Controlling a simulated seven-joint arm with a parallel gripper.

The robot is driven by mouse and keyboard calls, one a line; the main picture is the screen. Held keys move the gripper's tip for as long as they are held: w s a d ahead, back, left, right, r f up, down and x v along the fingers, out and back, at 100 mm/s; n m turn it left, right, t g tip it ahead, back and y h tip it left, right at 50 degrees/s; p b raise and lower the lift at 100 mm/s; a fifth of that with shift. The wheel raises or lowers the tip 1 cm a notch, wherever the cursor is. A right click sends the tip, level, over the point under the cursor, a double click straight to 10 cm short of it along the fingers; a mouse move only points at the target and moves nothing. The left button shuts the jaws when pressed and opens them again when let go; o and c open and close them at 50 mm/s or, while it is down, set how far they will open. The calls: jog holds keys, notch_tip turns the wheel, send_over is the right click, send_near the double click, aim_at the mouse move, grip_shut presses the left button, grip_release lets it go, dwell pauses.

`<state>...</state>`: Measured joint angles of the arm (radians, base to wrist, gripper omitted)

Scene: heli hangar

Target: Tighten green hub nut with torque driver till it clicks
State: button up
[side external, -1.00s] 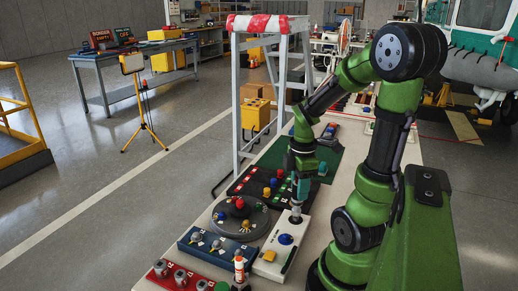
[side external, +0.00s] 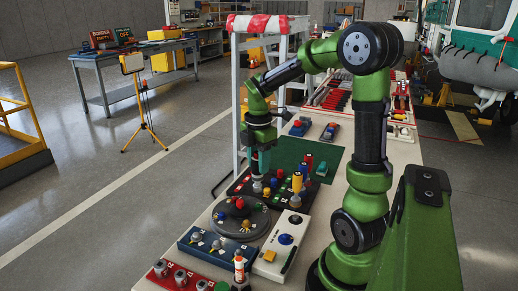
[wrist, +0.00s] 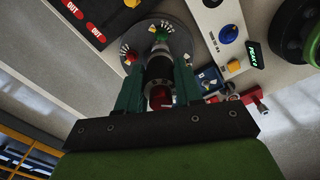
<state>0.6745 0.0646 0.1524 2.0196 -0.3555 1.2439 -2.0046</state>
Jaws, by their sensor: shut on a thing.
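My gripper (side external: 260,165) points down over the dark panel, its jaws shut on a dark cylindrical tool that looks like the torque driver. In the wrist view the driver (wrist: 158,68) shows a black body and a red end between my green fingers. Its grey tip (side external: 257,187) is low over the panel's left part; whether it touches anything I cannot tell. The round grey hub (side external: 226,232) stands nearer the camera, with a red knob (side external: 240,204) and a yellow one (side external: 246,224).
The dark panel with red labels holds several coloured knobs and upright handles, including a yellow one (side external: 297,183), close right of my gripper. A white box (side external: 268,268) with a blue knob (side external: 285,239) stands at right. A blue block (side external: 207,258) and red rack (side external: 160,286) are nearer.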

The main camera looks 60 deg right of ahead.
aim_at(259, 180)
jog(key=shift+f, duration=2.1)
jog(key=shift+f, duration=1.05)
